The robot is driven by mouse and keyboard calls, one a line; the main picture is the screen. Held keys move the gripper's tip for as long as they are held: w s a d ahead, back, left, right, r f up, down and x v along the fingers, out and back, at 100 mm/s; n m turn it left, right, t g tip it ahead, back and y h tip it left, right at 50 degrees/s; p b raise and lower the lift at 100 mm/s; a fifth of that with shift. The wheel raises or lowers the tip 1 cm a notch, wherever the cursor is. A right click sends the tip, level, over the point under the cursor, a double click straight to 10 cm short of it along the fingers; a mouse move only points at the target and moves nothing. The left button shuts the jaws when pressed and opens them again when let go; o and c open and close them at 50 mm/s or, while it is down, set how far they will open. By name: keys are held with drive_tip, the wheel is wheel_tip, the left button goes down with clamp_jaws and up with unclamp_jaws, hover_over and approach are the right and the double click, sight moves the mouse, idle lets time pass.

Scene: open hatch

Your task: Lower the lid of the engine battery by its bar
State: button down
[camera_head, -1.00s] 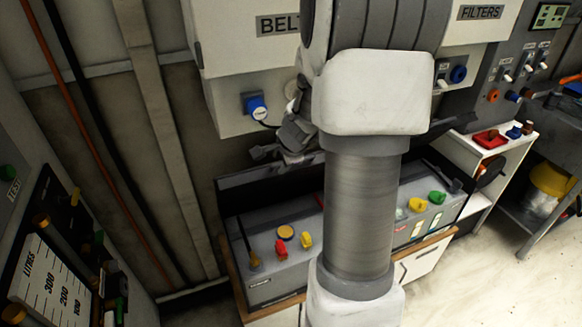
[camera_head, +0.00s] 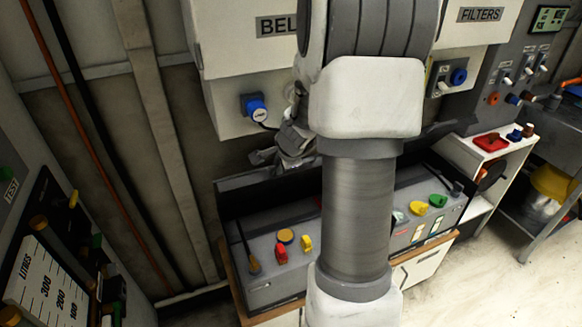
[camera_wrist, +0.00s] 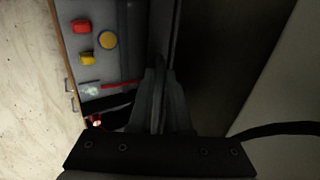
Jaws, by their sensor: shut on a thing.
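The engine battery (camera_head: 275,290) is a grey box with red, yellow and green caps on top. Its dark lid (camera_head: 240,190) stands raised along the back edge of the box. My gripper (camera_head: 290,160) is at the lid's upper edge, left of my arm. In the wrist view, my gripper (camera_wrist: 160,95) is shut on a dark thin piece along the lid, which I take as the bar. The bar itself is hard to make out, dark against the dark lid. The battery top (camera_wrist: 104,15) shows left of the fingers. My arm hides the middle of the battery and lid.
White cabinets marked BELTS (camera_head: 245,50) and FILTERS (camera_head: 480,30) hang close above the lid. A blue round knob (camera_head: 256,107) juts out near my gripper. A white shelf (camera_head: 480,160) stands to the right. Open floor (camera_head: 500,260) lies at the front right.

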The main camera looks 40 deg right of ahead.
drive_tip(key=s+a+f+t+b, duration=0.1)
drive_tip(key=s+f+b, duration=0.3)
drive_tip(key=b, duration=0.9)
drive_tip(key=shift+s+f, duration=0.35)
drive_tip(key=shift+s, duration=0.3)
drive_tip(key=shift+a, duration=0.1)
drive_tip(key=shift+t+h, duration=0.3)
drive_tip(key=shift+t, duration=0.2)
drive_tip(key=s+f+b, duration=0.1)
drive_tip(key=b, duration=0.2)
drive_tip(key=s+f+b, duration=0.1)
drive_tip(key=f+b, duration=0.1)
drive_tip(key=b, duration=0.1)
drive_tip(key=s+f+b, duration=0.1)
drive_tip(key=b, duration=0.2)
drive_tip(key=shift+a+f, duration=0.35)
drive_tip(key=shift+a, duration=0.05)
drive_tip(key=c, duration=1.2)
unclamp_jaws()
drive_tip(key=shift+s+r, duration=0.1)
drive_tip(key=shift+r, duration=0.3)
drive_tip(key=o, duration=0.3)
